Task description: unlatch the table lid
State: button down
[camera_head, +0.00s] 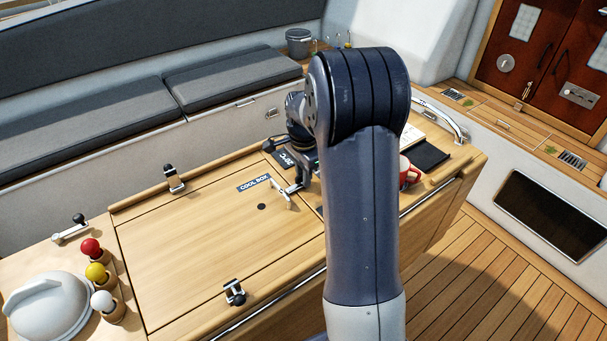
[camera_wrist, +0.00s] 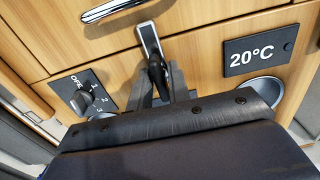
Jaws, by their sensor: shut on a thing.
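The table lid (camera_head: 190,235) is a flat wooden panel marked COOL BOX, lying flush in the table top. In the wrist view, this latch (camera_wrist: 149,38) is a metal strip with a dark end, lying across a seam in the wood. My gripper (camera_wrist: 158,74) is shut on the dark end. In the head view my gripper (camera_head: 300,184) is low over the table, partly hidden by my own arm. Two more dark-knobbed latches stand at the lid's far edge (camera_head: 174,178) and near edge (camera_head: 234,292).
A 20°C plate (camera_wrist: 259,50) and an OFF-1-2-3 dial (camera_wrist: 88,92) flank my gripper. Red, yellow and white-topped pegs (camera_head: 96,272) and a white dome (camera_head: 46,308) are at lower left. The lid's middle is clear.

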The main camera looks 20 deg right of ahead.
jog(key=shift+n, duration=0.3)
jog(key=n, duration=0.3)
jog(key=shift+n+b, duration=0.3)
jog(key=shift+n, duration=0.1)
jog(key=n, duration=0.9)
jog(key=shift+b, duration=0.3)
jog(key=shift+n, duration=2.3)
jog(key=shift+r, duration=0.1)
jog(key=c, duration=1.4)
grip_release()
jog(key=shift+c, duration=0.2)
notch_tip(320, 180, up, 11)
jog(key=b, duration=0.1)
